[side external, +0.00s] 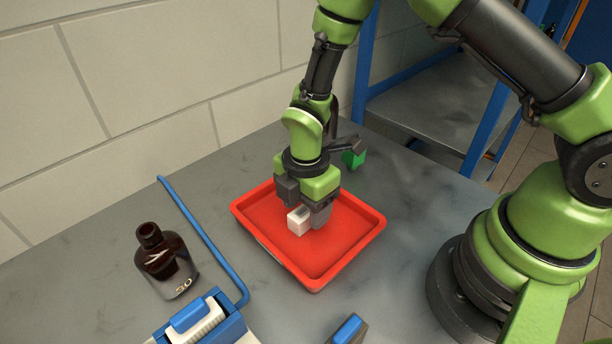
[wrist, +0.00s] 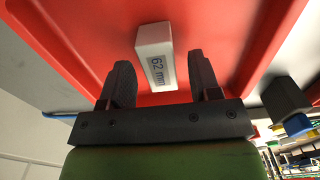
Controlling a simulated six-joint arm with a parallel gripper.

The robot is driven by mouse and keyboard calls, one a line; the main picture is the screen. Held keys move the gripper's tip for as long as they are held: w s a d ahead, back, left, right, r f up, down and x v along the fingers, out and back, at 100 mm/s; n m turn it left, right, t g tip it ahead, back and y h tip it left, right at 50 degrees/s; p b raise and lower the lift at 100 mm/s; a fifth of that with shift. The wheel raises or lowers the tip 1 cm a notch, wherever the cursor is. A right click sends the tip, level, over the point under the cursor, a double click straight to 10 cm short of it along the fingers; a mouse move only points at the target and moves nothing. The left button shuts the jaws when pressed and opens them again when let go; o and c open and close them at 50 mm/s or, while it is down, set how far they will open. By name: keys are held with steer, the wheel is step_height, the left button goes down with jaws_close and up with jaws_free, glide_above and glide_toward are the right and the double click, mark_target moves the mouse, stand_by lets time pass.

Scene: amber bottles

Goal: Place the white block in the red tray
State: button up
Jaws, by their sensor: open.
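The white block (side external: 298,222) is inside the red tray (side external: 268,252), over the tray's floor; I cannot tell if it rests on the floor. The gripper is open.
A brown bottle (side external: 165,260) stands left of the tray. A bent blue rod (side external: 205,238) lies between them. A blue and white item (side external: 205,322) and a blue-tipped item (side external: 348,329) are at the front.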

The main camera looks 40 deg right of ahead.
step_height(320, 180, up, 11)
step_height(320, 180, up, 12)
steer(key=m+t+y, duration=0.1)
steer(key=m+t, duration=0.2)
steer(key=m, duration=0.7)
glide_above(306, 209)
steer(key=s+d, duration=0.4)
steer(key=s, duration=0.1)
steer(key=s+d+r+m+t+y, duration=0.1)
steer(key=s+r+m+t, duration=0.3)
steer(key=s+m, duration=0.5)
steer(key=d+r+m, duration=0.1)
steer(key=m, duration=0.2)
steer(key=shift+s+r, duration=0.15)
steer(key=shift+s, duration=0.25)
